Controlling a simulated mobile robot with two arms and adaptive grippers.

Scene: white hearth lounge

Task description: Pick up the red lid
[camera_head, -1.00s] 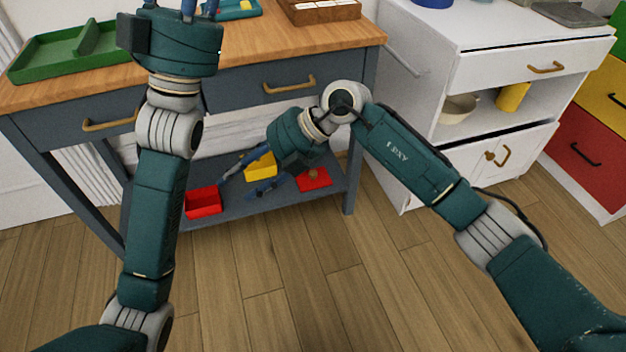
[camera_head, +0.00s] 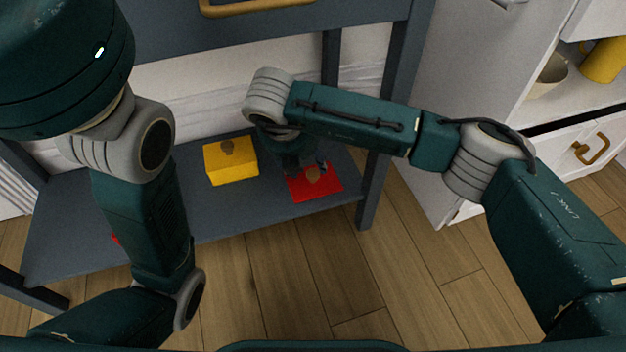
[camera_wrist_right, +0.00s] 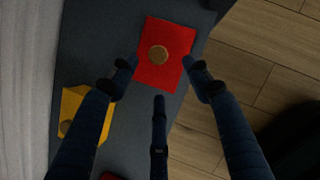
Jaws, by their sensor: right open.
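The red lid (camera_head: 325,187) is a flat square with a round brown knob (camera_head: 313,173). It lies on the lower shelf of the grey table, near the right end. My right gripper (camera_head: 306,166) points down over the lid and partly covers it in the head view. In the right wrist view the red lid (camera_wrist_right: 166,72) shows with its knob (camera_wrist_right: 158,54) clear of the fingers. The right gripper (camera_wrist_right: 160,75) is open and empty, its fingertips spread near the lid's lower part. My left gripper is outside the head view; only its arm shows.
A yellow box (camera_head: 230,165) with a brown knob stands left of the lid on the grey shelf (camera_head: 200,215). A red item (camera_head: 116,239) is mostly hidden behind my left arm. The table leg (camera_head: 371,190) stands close right of the lid. A white cabinet (camera_head: 455,130) is farther right.

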